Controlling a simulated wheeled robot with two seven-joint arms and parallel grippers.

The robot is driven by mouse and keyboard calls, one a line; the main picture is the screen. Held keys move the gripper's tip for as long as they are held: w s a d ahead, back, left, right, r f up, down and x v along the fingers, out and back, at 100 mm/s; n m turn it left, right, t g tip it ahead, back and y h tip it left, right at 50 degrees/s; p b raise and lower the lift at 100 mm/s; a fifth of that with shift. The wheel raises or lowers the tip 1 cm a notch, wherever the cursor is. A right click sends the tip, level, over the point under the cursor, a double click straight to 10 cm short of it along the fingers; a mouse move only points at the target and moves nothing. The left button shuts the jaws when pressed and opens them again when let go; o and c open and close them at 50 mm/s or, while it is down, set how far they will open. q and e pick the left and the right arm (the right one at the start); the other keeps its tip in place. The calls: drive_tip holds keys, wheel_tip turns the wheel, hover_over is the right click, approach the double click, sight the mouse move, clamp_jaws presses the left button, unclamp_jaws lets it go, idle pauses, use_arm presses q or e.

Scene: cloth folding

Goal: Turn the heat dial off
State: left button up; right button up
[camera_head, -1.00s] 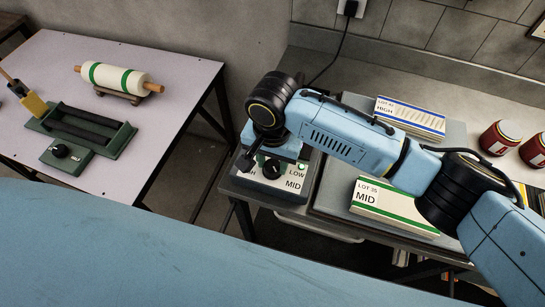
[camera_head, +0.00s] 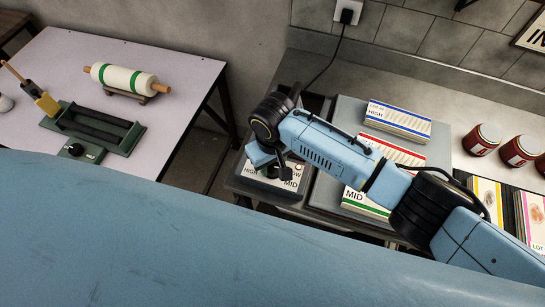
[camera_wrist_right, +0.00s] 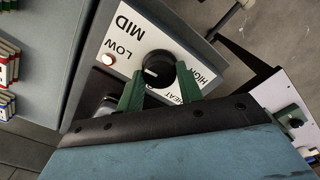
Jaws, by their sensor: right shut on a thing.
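The black heat dial (camera_wrist_right: 158,68) sits on a white control panel (camera_wrist_right: 110,72) lettered LOW, MID, HIGH and HEAT. Its white mark is on the left of its face in the right wrist view; I cannot tell which label it lines up with. My right gripper (camera_wrist_right: 158,78) has green fingers on either side of the dial and is shut on it. A pale, reddish-rimmed lamp (camera_wrist_right: 108,59) is beside LOW. In the head view the panel (camera_head: 263,181) and my right gripper (camera_head: 272,168) are at the centre, the dial partly hidden. My left gripper is out of view.
Labelled boxes, including a blue-striped one (camera_head: 398,119), stand right of the panel. Red jars (camera_head: 482,139) are further right. A separate table (camera_head: 185,85) at left holds a roller (camera_head: 125,79) and a green frame (camera_head: 120,136). A cable runs to a wall socket (camera_head: 348,12).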

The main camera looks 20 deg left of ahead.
sight(273, 166)
drive_tip(key=n+p, duration=0.1)
drive_tip(key=n, duration=0.2)
drive_tip(key=shift+r+n, duration=0.1)
drive_tip(key=shift+n, duration=0.3)
drive_tip(key=n+p, duration=0.1)
drive_tip(key=n, duration=0.3)
drive_tip(key=shift+n, duration=0.3)
drive_tip(key=n, duration=0.4)
drive_tip(key=shift+p, duration=0.3)
drive_tip(key=n, duration=0.4)
drive_tip(key=shift+n, duration=0.3)
drive_tip(key=o, duration=1)
wheel_tip(273, 166, up, 13)
drive_tip(key=shift+r, duration=0.15)
